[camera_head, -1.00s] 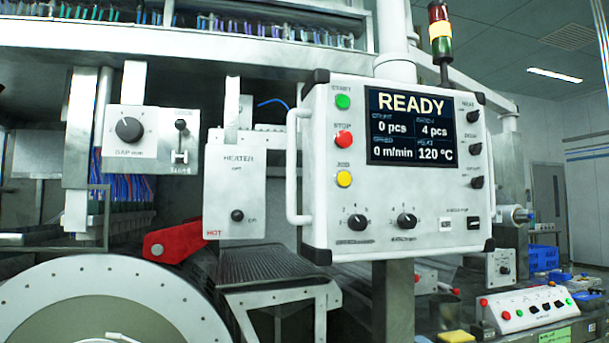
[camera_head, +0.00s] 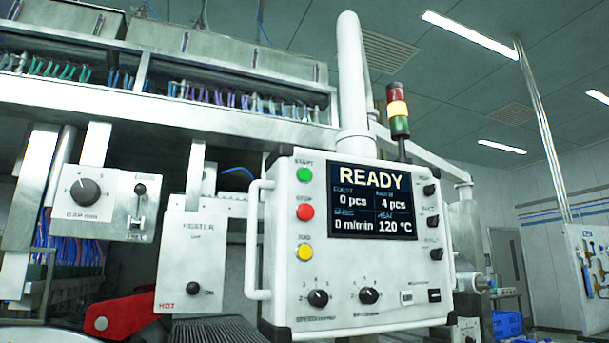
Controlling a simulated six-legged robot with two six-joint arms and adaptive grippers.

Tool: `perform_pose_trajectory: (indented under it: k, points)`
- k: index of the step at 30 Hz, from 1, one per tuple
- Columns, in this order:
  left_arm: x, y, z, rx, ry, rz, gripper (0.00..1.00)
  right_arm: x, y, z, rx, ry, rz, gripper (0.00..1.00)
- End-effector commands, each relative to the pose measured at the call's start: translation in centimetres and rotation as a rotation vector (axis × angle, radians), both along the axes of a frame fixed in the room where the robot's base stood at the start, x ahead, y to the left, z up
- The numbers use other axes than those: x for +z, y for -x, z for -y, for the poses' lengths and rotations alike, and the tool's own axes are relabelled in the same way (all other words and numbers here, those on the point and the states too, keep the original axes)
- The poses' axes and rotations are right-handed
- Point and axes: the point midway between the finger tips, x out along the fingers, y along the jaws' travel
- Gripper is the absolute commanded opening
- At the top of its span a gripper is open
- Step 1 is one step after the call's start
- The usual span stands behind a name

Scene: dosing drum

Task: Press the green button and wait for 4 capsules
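The green button (camera_head: 304,174) sits at the top left of the white control panel (camera_head: 290,250), under the label START. A red button (camera_head: 305,212) and a yellow button (camera_head: 304,252) are below it. The panel's screen (camera_head: 371,202) reads READY, 0 pcs, 4 pcs, 0 m/min and 120 °C. No capsules are visible. Neither of my grippers is in view.
A white handle (camera_head: 252,240) stands out from the panel's left side. Left of it are the heater box (camera_head: 190,255), a knob box (camera_head: 105,205) and a red lever (camera_head: 125,315). A signal tower (camera_head: 398,110) rises behind the panel.

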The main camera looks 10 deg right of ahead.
Motion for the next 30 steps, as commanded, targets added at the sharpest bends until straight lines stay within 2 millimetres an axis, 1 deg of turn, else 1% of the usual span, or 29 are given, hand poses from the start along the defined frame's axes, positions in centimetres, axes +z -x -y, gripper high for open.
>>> perform_pose_trajectory:
  k: [5, 19, 30]
  points:
    - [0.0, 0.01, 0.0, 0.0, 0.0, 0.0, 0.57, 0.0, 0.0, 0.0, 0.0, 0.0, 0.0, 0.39]
    - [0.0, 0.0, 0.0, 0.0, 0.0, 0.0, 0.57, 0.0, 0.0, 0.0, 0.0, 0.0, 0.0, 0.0]
    - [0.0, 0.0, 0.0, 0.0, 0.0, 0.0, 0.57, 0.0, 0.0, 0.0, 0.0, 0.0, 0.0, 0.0]
